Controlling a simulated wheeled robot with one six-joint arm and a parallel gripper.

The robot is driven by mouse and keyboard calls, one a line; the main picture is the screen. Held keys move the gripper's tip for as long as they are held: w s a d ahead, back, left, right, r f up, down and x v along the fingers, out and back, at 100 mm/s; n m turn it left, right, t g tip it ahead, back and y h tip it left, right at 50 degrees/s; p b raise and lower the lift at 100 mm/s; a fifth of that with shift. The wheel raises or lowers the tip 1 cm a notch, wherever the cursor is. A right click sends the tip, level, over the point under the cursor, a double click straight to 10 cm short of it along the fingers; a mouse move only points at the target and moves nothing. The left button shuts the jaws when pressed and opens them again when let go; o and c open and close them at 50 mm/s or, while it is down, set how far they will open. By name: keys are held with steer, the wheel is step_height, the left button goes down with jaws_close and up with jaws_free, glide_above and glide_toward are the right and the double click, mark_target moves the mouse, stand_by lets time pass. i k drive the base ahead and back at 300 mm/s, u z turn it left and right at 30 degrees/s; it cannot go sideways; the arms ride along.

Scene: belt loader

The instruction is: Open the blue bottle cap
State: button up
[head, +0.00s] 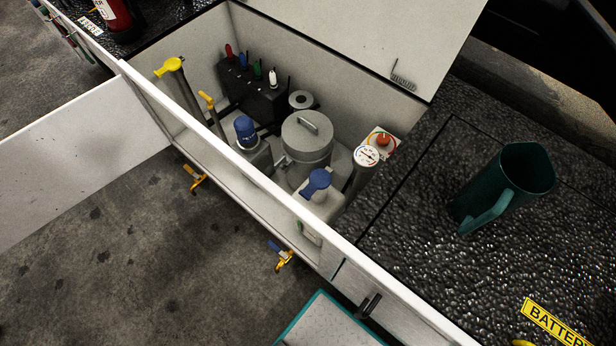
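Two blue caps show inside the open compartment of the loader. One is a ribbed, upright blue cap (246,131) on a pale grey bottle-like container (257,160) at the left. The other is a flatter blue cap (318,181) with a tab, on a pale container (316,205) nearer the front right. Both caps look seated on their containers. I cannot tell from this view which is the bottle cap of the task. My gripper is not in view.
The compartment's white front wall (225,162) stands before the caps. A grey lidded canister (307,138), yellow-capped tube (178,75), gauge (368,156) and black valve block (252,90) crowd around them. A dark green jug (510,185) stands on the black textured deck (420,220).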

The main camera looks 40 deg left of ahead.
mark_target(318, 179)
steer(key=u, duration=1.45)
